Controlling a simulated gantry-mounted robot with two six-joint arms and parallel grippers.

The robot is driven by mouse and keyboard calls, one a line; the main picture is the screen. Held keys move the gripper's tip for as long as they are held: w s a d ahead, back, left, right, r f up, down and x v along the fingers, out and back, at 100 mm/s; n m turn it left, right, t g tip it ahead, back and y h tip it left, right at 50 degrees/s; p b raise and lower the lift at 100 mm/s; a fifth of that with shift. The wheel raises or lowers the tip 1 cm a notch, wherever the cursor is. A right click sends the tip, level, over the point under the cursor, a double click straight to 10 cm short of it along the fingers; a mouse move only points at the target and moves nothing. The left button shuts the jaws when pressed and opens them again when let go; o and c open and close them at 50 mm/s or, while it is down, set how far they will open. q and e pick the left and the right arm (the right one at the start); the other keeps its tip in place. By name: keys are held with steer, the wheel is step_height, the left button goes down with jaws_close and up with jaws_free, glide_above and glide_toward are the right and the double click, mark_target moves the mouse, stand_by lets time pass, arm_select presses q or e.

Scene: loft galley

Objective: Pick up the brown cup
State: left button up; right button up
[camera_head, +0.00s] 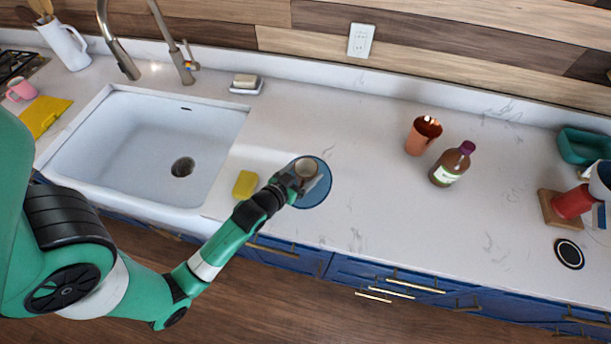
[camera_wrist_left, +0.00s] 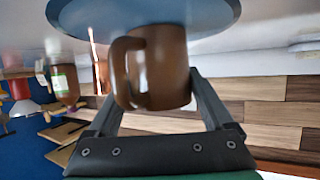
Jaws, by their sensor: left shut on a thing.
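The brown cup (camera_head: 307,167) is at the blue round plate (camera_head: 321,190) on the counter, right of the sink. My left gripper (camera_head: 298,180) is shut on the cup and hides part of it. In the left wrist view, which looks upside down, the brown cup (camera_wrist_left: 165,70) sits between the two fingers of my left gripper (camera_wrist_left: 152,88), with its handle toward the camera's left. The plate (camera_wrist_left: 90,15) is at the cup's base; I cannot tell whether they touch. My right gripper is out of view.
A yellow sponge (camera_head: 245,184) lies left of the plate, near the sink (camera_head: 218,125). A copper cup (camera_head: 422,135) and a brown bottle (camera_head: 451,164) stand to the right. The counter between plate and bottle is clear. A faucet (camera_head: 183,68) rises behind the sink.

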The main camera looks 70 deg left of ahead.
arm_select(q)
steer(key=shift+c, duration=1.4)
steer(key=shift+r, duration=0.1)
steer(key=shift+r, duration=0.45)
steer(key=s+d+r+p, duration=0.5)
steer(key=d+r+p, duration=0.7)
steer(key=p, duration=0.3)
steer(key=shift+d, duration=0.55)
